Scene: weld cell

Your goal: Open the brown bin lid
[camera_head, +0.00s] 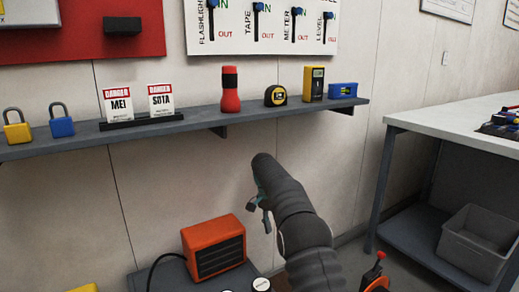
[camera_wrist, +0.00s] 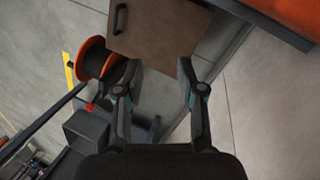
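A brown flat panel with a dark handle, which looks like the brown bin lid (camera_wrist: 165,38), shows at the top of the wrist view. Its handle (camera_wrist: 119,18) is near its upper left corner. My gripper (camera_wrist: 158,70) is open, its two fingers apart with nothing between them. The fingertips overlap the lower edge of the panel in the picture; I cannot tell how far off it is.
An orange heater (camera_head: 213,248) stands on a low grey surface. A wall shelf (camera_head: 250,111) holds padlocks, signs and tools. A workbench (camera_head: 455,112) with a grey bin (camera_head: 472,243) below is at right. An orange-rimmed reel (camera_wrist: 92,60) lies left of the panel.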

